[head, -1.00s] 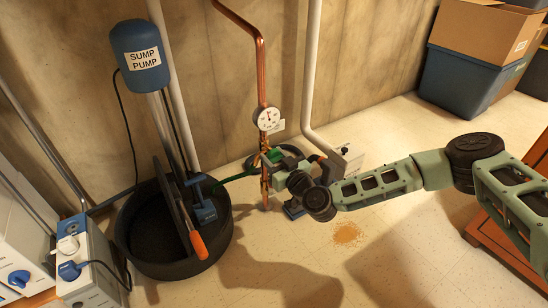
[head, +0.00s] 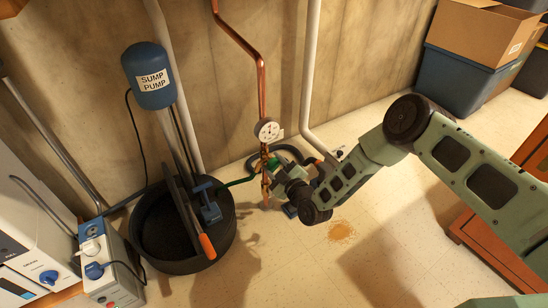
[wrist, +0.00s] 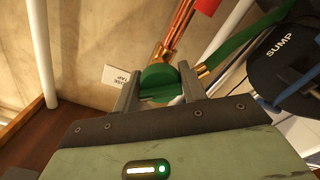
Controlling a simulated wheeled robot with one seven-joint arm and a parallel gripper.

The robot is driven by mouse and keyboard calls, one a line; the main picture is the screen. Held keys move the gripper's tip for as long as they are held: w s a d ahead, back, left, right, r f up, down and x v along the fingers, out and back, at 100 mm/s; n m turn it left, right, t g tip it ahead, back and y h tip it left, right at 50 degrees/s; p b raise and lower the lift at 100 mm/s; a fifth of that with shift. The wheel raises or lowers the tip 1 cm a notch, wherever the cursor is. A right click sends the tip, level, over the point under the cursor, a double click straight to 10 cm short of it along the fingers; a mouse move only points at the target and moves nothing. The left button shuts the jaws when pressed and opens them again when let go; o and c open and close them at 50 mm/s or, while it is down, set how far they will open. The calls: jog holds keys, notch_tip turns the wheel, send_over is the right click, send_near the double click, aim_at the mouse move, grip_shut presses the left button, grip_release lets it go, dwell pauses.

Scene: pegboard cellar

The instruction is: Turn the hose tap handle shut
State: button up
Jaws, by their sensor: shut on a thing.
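The hose tap's round green handle (wrist: 159,78) sits in front of the copper pipe in the wrist view. My gripper (wrist: 159,90) has one grey finger on each side of it and is shut on it. In the head view my gripper (head: 276,173) is at the tap, low on the copper pipe (head: 260,80) and below a round gauge (head: 267,131). The handle is mostly hidden there. A green hose (head: 238,182) runs left from the tap.
A black sump basin (head: 187,262) with a blue pump (head: 149,75) stands left of the tap. A pale pipe (head: 308,80) runs down just right of it. A blue bin (head: 460,78) stands back right. The floor in front is clear, with an orange-brown patch (head: 341,231).

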jog(key=n+p, duration=0.1)
jog(key=n, duration=0.1)
jog(key=n+p, duration=0.2)
jog(key=n, duration=0.1)
jog(key=shift+r+n, duration=0.2)
jog(key=shift+n, duration=0.1)
jog(key=n+p, duration=0.1)
jog(key=n, duration=0.3)
jog(key=shift+d+f+n+p, duration=0.1)
jog(key=shift+n+p, duration=0.2)
jog(key=o, duration=0.9)
jog(key=shift+o, duration=0.2)
jog(key=p+v, duration=0.6)
jog(key=v, duration=1.1)
jog(key=shift+d, duration=0.2)
jog(key=shift+s, duration=0.15)
